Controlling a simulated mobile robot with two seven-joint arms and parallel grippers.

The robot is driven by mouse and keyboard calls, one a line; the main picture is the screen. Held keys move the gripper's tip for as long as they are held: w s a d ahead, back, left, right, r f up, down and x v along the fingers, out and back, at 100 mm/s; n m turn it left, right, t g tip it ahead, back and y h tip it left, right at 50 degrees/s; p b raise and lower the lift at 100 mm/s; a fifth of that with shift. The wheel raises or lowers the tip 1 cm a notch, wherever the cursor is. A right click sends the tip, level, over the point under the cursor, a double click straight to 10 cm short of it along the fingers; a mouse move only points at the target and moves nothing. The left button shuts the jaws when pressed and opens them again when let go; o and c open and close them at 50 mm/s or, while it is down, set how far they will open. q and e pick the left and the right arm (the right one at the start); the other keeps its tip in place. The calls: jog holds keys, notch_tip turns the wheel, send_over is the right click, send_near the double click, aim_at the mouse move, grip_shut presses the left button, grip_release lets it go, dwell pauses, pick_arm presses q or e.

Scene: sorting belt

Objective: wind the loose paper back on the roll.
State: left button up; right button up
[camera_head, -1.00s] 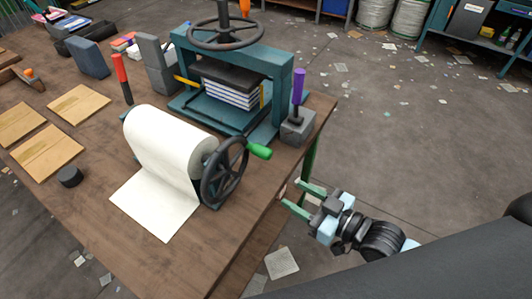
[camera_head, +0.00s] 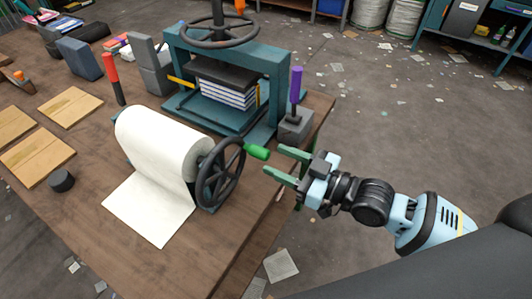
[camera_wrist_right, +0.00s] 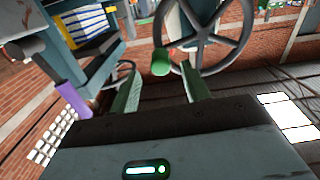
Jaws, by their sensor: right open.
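A white paper roll (camera_head: 165,142) lies on the wooden table, with a loose sheet (camera_head: 150,208) hanging off it flat across the tabletop toward the front. A dark spoked crank wheel (camera_head: 219,174) with a green handle (camera_head: 257,152) stands at the roll's right end. My right gripper (camera_head: 274,162) is open and empty, its green fingers pointing left just right of the green handle. In the right wrist view the green handle (camera_wrist_right: 161,61) shows ahead, near and between the finger tips, with the wheel (camera_wrist_right: 205,35) behind. My left gripper is not in view.
A teal press (camera_head: 230,80) with stacked books stands behind the roll. A purple-handled tool in a grey block (camera_head: 296,125) is close behind my right gripper. A black cylinder (camera_head: 61,180) and wooden boards (camera_head: 37,153) lie left. The table's right edge runs below the gripper.

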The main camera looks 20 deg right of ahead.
aim_at(266, 156)
jog(key=shift+x, duration=2.1)
grip_shut()
